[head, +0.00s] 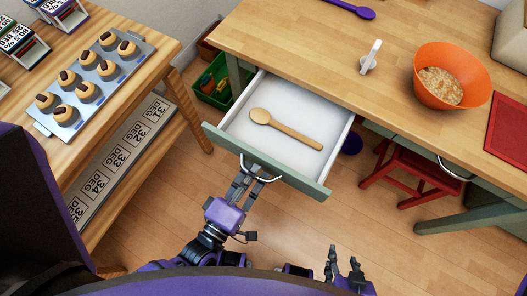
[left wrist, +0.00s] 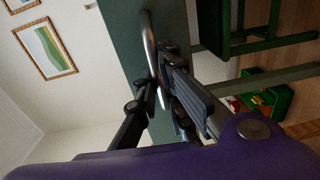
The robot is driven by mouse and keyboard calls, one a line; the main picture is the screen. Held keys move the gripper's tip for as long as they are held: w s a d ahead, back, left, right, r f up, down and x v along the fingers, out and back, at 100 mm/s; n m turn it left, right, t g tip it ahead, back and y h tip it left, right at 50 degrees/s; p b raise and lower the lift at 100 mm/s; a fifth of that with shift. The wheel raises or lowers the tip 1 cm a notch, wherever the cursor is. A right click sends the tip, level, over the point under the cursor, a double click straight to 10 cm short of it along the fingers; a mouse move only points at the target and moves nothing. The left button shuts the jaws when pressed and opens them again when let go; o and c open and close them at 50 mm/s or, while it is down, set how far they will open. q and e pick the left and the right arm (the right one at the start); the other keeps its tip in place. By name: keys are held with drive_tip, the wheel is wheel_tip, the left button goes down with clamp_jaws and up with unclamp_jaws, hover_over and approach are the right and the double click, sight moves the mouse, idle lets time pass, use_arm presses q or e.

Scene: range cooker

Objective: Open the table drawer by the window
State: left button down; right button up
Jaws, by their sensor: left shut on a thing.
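The table drawer (head: 310,183) has a green front and a white inside, and it stands well open. A wooden spoon (head: 285,129) lies in it. My left gripper (head: 251,178) is at the drawer's metal handle (head: 262,164) and shut on it. In the left wrist view the handle (left wrist: 149,35) runs between the fingers of my left gripper (left wrist: 165,88), beside the green drawer front (left wrist: 122,30). My right gripper (head: 343,268) is at the bottom of the head view, apart from the drawer, with its fingers spread and nothing between them.
The wooden table (head: 320,50) holds an orange bowl (head: 450,76), a red mat (head: 508,128) and a purple spoon (head: 352,9). A red stool (head: 410,172) stands under it at right. A green crate (head: 213,83) is on the floor. A shelf with a pastry tray (head: 70,122) stands at left.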

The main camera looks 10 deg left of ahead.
use_arm(q)
drive_tip(key=shift+v, duration=1.35)
drive_tip(key=c, duration=1.8)
unclamp_jaws()
drive_tip(key=shift+c, duration=0.2)
drive_tip(key=v, duration=1.2)
